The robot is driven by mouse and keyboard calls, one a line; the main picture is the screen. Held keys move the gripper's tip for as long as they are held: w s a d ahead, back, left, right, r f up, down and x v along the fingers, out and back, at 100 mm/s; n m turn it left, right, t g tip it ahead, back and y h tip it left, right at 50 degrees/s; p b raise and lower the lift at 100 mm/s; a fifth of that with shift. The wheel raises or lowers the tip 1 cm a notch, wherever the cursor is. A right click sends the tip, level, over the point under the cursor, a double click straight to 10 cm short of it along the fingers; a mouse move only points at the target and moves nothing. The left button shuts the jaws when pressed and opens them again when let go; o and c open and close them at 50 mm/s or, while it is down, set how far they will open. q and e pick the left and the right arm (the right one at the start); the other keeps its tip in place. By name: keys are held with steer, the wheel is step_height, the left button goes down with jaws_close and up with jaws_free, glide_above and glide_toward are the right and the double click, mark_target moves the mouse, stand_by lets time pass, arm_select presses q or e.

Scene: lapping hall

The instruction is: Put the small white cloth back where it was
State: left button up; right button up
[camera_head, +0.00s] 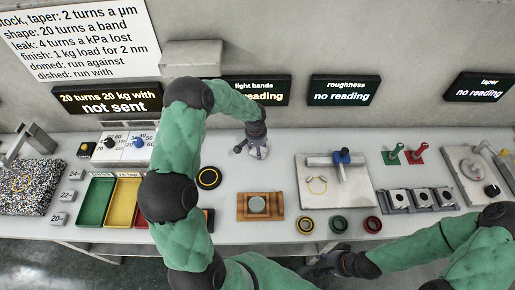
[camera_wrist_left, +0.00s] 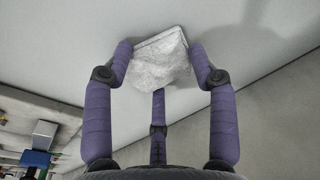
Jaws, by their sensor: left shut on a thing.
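The small white cloth (camera_wrist_left: 158,62) is crumpled between the purple fingers of my left gripper (camera_wrist_left: 160,75) in the left wrist view. The gripper is shut on it. In the head view my left gripper (camera_head: 256,136) points down over the back of the white bench, and the cloth shows pale and small at its tips (camera_head: 258,152). I cannot tell whether the cloth touches the bench. My right gripper (camera_head: 325,264) is low, in front of the bench's front edge, away from the cloth; its fingers are too dark and small to read.
A wooden block with a round disc (camera_head: 257,205) sits in front of my left gripper. A pale plate with a blue-knobbed fixture (camera_head: 341,160) is to the right. Green and yellow trays (camera_head: 96,201) stand left. Several rings (camera_head: 338,224) line the front. Dark displays (camera_head: 345,90) hang behind.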

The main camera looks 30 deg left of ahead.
arm_select(q)
steer(key=shift+f, duration=0.1)
steer(key=o, duration=1.1)
steer(key=shift+r, duration=0.4)
steer(key=r, duration=0.3)
steer(key=s+r+p, duration=0.1)
steer(key=r, duration=0.3)
steer(key=r+p, duration=0.1)
steer(key=r, duration=0.3)
steer(key=shift+s+r, duration=0.15)
steer(key=shift+r, duration=0.1)
